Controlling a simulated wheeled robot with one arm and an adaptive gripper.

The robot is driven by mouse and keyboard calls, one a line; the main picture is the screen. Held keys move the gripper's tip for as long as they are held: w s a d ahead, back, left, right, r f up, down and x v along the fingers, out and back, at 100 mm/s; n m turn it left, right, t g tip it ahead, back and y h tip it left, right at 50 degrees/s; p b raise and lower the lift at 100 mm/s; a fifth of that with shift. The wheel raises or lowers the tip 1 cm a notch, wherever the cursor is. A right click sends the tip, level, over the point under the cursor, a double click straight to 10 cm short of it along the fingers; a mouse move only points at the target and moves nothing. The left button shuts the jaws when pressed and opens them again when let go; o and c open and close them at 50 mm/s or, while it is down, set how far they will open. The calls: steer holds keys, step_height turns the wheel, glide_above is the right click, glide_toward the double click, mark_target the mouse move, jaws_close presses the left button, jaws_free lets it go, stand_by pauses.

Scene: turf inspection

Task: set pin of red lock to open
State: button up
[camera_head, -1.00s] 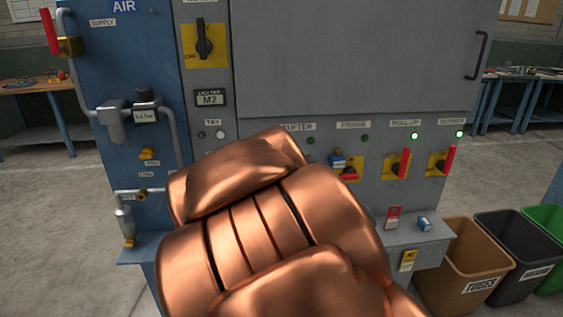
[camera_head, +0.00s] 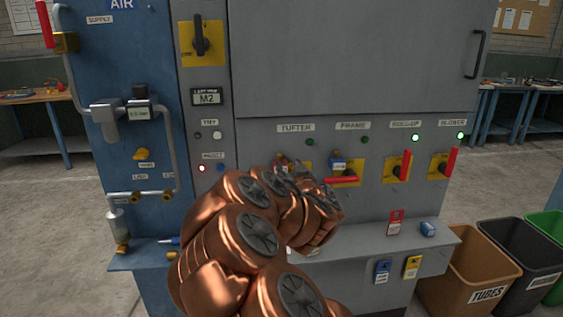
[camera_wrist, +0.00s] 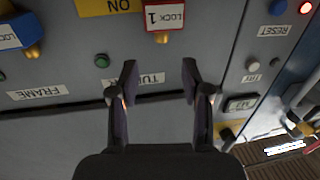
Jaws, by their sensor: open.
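The red lock (camera_wrist: 164,17), a red-edged block with a white "LOCK 1" label, shows at the top of the wrist view. Its brass part (camera_wrist: 162,37) sticks out toward the "TUFTER" label; whether the pin is open cannot be told. The lock sits beside a yellow "ON" plate (camera_wrist: 105,6). My gripper (camera_wrist: 158,82) is open and empty, its fingers apart over the panel near the "TUFTER" label, the lock beyond the fingertips. In the head view my copper arm hides much of the tufter switch and the lock.
A blue lock (camera_wrist: 12,35) is at the frame switch (camera_head: 345,175). The roll-up (camera_head: 397,167) and blower (camera_head: 443,165) switches have red handles. A shelf (camera_head: 360,240) juts out below, with a red tagged piece (camera_head: 395,222) and a blue piece (camera_head: 428,229) on it. Bins stand at right.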

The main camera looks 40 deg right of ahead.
mark_target(281, 156)
steer(key=shift+p+x, duration=0.35)
steer(key=shift+x, duration=3.6)
steer(key=shift+a+f, duration=0.1)
steer(key=shift+f, duration=0.05)
steer(key=shift+c, duration=0.3)
jaws_close()
